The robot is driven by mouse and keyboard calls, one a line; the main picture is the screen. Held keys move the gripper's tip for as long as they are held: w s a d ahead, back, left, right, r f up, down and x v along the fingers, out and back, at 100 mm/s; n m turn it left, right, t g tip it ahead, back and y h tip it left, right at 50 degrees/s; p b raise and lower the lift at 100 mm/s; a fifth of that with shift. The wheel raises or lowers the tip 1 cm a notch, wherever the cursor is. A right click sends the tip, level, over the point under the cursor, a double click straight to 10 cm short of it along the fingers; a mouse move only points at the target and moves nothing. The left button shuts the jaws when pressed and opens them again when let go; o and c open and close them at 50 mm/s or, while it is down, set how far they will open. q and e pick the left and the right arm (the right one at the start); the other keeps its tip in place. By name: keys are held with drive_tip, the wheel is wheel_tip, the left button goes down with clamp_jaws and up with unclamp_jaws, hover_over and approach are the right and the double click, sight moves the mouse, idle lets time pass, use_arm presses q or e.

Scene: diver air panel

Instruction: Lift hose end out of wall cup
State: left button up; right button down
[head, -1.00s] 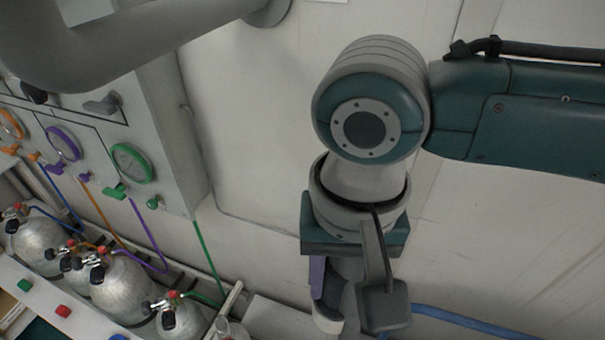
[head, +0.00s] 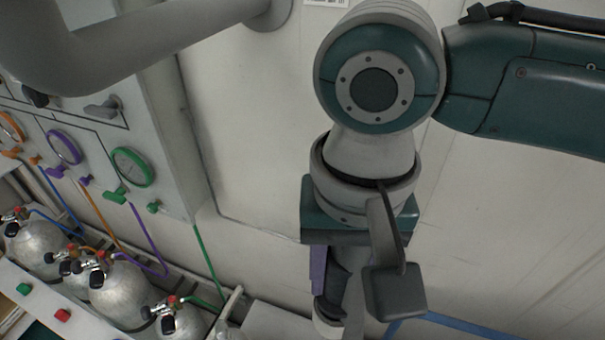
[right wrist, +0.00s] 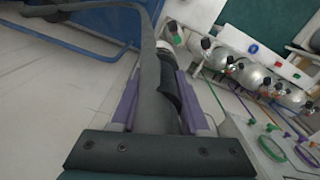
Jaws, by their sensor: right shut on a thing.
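My right gripper (head: 330,288) with purple fingers is low in the middle of the head view, pointing down. It is shut on the dark hose end (right wrist: 168,82), which also shows beside a purple finger in the head view (head: 337,284). The grey hose (right wrist: 147,75) runs away from the grip and bends left at the top of the right wrist view. A pale round rim (head: 326,326), perhaps the wall cup, lies just beyond the fingers. Whether the hose end is still inside it cannot be told. My left gripper is not in view.
A panel with gauges and valves (head: 145,110) stands at the left, above several silver gas cylinders (head: 120,296). A thick grey pipe (head: 160,45) crosses the top left. A blue frame (right wrist: 105,30) stands near the hose. The wall behind my arm is mostly bare.

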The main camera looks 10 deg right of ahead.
wheel_tip(320, 180, up, 9)
drive_tip(key=shift+w+r+b, duration=0.1)
drive_tip(key=shift+b, duration=0.7)
wheel_tip(320, 180, up, 9)
drive_tip(key=shift+p, duration=0.4)
